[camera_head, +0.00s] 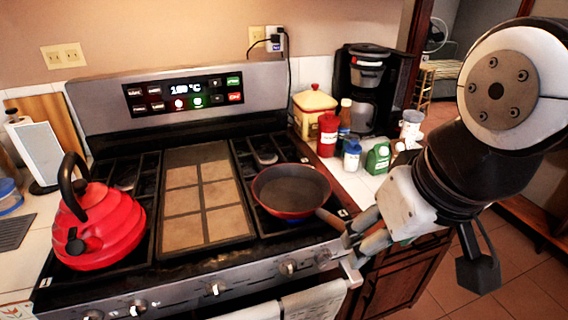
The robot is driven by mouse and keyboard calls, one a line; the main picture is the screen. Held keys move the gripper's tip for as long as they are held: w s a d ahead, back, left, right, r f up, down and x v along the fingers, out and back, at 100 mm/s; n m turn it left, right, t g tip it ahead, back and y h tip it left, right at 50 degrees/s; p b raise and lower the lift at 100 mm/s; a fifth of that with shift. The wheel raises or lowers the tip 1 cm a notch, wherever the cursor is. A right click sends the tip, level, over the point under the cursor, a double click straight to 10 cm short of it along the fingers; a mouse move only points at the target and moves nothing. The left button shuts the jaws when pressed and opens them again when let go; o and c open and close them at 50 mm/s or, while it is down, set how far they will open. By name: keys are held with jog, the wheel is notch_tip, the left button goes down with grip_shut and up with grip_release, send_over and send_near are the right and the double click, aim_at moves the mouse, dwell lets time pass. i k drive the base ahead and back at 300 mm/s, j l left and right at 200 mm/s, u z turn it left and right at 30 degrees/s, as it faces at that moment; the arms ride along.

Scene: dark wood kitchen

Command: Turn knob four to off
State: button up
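The stove's front panel (190,297) carries a row of several silver knobs. Two knobs (138,308) are at the lower left, the leftmost near the picture's bottom edge. Which knob counts as four, and their exact settings, I cannot read. My gripper (350,256) is at the stove's right front corner, right of the rightmost visible knob. Its fingers look apart with nothing seen between them. Whether it touches the stove I cannot tell.
A frying pan (291,188) sits on the right burners, its handle reaching toward my gripper. A red kettle (98,226) stands on the left burners. Towels (314,301) hang below the panel. Bottles and a coffee maker (366,88) stand on the right counter.

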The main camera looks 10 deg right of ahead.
aim_at(322, 257)
jog(key=k+j+u, duration=0.4)
jog(key=j, duration=0.25)
jog(key=k+j+u, duration=0.2)
jog(key=j, duration=0.15)
